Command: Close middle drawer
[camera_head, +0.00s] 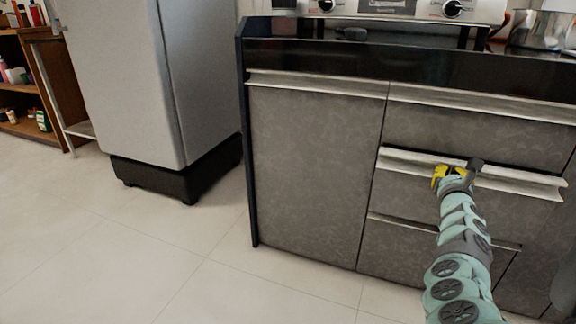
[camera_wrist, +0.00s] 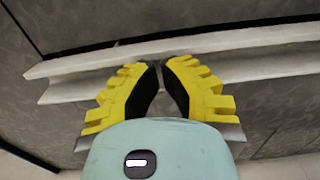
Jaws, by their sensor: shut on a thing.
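The middle drawer (camera_head: 405,193) is in the right part of the grey cabinet, between an upper and a lower drawer. Its front appears to stand slightly out from the cabinet. Its long pale handle (camera_head: 525,183) runs along the top edge and crosses the wrist view (camera_wrist: 250,68). My gripper (camera_head: 456,172), with yellow fingers and black pads, is at the middle of this handle. In the wrist view its fingertips (camera_wrist: 162,68) are close together at the handle and shut on it. The exact contact is partly hidden by the fingers.
The upper drawer (camera_head: 480,130) looks closed above, and the lower drawer (camera_head: 395,250) is below. A tall cabinet door (camera_head: 315,165) is to the left. A grey fridge (camera_head: 130,80) stands further left. The tiled floor (camera_head: 190,255) in front is clear.

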